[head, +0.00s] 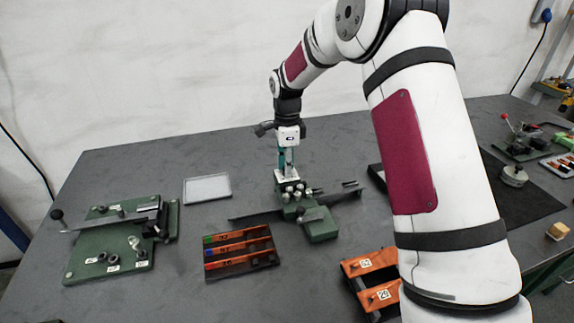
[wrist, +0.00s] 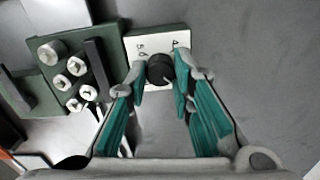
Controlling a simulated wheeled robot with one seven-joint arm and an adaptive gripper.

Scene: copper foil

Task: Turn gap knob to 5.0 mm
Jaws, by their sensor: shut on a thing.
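The gap knob (wrist: 158,67) is a small round black knob with a short white mark, which points to the lower right in the wrist view. It sits on a white scale plate (wrist: 178,38) with printed figures on both sides, partly covered by my fingers; I cannot tell the exact reading. My gripper (wrist: 160,77) is shut on the knob, one teal-padded finger on each side. In the head view my gripper (head: 287,160) points down over the green machine (head: 319,226) that carries the plate; the knob is hidden there.
Beside the plate is a green block (wrist: 50,75) with several silver pegs and a dark upright bar. A black tray of orange strips (head: 240,270), a pale flat tray (head: 207,188) and a green lever fixture (head: 110,255) lie to the left. Orange blocks (head: 372,262) lie at the front right.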

